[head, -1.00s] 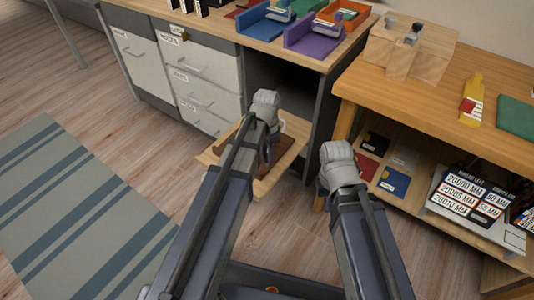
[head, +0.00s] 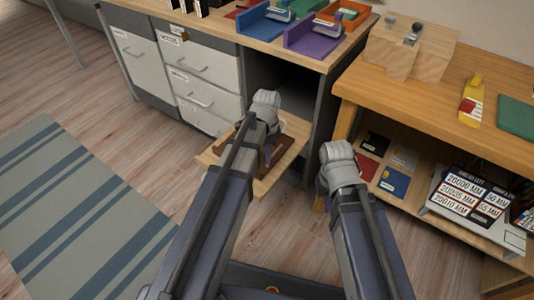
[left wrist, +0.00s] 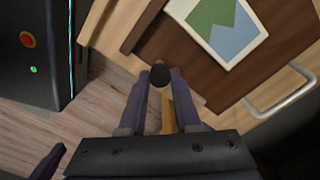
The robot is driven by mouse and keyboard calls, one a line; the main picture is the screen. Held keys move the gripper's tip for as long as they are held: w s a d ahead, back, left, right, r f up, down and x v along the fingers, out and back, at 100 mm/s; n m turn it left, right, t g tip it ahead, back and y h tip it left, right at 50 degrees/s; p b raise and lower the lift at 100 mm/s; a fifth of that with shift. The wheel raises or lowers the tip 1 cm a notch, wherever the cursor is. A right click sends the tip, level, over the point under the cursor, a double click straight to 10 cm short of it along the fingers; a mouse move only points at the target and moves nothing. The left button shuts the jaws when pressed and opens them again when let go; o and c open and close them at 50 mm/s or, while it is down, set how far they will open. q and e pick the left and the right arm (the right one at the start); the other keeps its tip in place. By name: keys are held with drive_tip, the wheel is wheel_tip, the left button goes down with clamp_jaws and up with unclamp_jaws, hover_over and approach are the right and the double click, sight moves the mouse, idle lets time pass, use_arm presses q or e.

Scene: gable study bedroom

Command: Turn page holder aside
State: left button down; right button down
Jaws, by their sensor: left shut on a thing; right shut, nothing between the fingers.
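The page holder (left wrist: 180,47) is a dark brown board with a green-and-blue picture card (left wrist: 224,28) on it. It lies on a light wooden board (head: 262,189) that sticks out from the desk; my left arm partly hides it in the head view (head: 284,149). My left gripper (left wrist: 160,88) is shut on a dark round knob (left wrist: 160,74) at the holder's edge. In the head view my left gripper (head: 268,152) is over the wooden board. My right gripper (head: 323,184) is shut and empty to the right of the board, its fingers mostly hidden by its wrist.
Grey drawers (head: 198,60) stand left of the board, and a drawer handle (left wrist: 280,93) is close by in the left wrist view. A wooden shelf unit (head: 440,95) with books and a labelled box stands at right. Floor with a striped rug (head: 65,205) is free at left.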

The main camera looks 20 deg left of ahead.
idle(0.3)
use_arm(q)
drive_tip(key=c, duration=0.6)
unclamp_jaws()
wheel_tip(320, 180, up, 8)
drive_tip(key=p, duration=0.8)
drive_tip(key=shift+f, duration=0.1)
